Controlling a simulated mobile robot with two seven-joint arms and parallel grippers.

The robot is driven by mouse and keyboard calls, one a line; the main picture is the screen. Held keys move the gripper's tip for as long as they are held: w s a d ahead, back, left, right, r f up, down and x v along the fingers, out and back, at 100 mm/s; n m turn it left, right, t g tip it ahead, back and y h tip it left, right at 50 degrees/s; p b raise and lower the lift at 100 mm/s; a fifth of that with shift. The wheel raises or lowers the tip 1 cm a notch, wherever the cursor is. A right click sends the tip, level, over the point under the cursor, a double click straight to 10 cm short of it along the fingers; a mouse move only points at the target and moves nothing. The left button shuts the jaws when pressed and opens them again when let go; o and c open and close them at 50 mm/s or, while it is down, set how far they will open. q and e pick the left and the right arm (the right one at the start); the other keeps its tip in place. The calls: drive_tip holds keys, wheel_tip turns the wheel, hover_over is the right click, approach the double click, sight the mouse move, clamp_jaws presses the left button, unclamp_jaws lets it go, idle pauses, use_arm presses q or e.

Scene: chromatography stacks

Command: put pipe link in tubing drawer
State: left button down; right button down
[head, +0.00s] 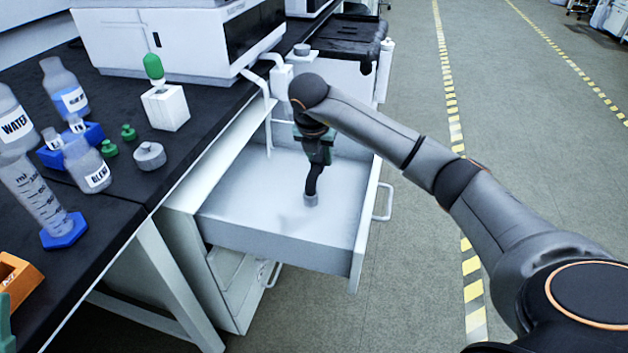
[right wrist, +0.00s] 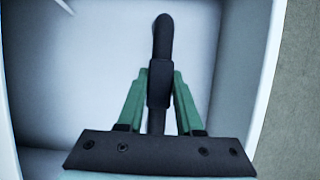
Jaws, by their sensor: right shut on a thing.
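The pipe link (head: 313,183) is a dark, slightly bent tube with a grey lower end. My right gripper (head: 316,155) is shut on it and holds it hanging down inside the open white tubing drawer (head: 275,243). The right wrist view shows the link (right wrist: 163,38) between the green fingers of the right gripper (right wrist: 160,88), over the pale floor of the drawer (right wrist: 100,65). Whether the link's lower end touches the floor I cannot tell. A green sliver at the lower left edge looks like part of my left gripper (head: 5,325); its jaws are not visible.
The black bench (head: 130,195) at the left holds bottles (head: 85,165), a cylinder (head: 40,195), a white block with a green-topped item (head: 165,107) and a white instrument (head: 180,40). A thin white tube (head: 268,120) hangs near the drawer's back left. The drawer floor around the link looks clear.

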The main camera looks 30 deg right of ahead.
sight(312, 164)
drive_tip(key=a+f, duration=0.1)
drive_tip(key=a+f+b, duration=0.1)
drive_tip(key=shift+s+f, duration=0.25)
drive_tip(key=shift+f, duration=0.05)
wheel_tip(312, 164, down, 3)
drive_tip(key=shift+d+r+b, duration=0.15)
drive_tip(key=shift+r+b, duration=0.05)
drive_tip(key=shift+b, duration=0.55)
drive_tip(key=shift+r, duration=0.1)
drive_tip(key=c, duration=0.6)
unclamp_jaws()
drive_tip(key=shift+o, duration=0.2)
drive_tip(key=p+v, duration=0.4)
drive_tip(key=v, duration=0.7)
drive_tip(key=shift+w+d+r, duration=0.1)
drive_tip(key=shift+r, duration=0.4)
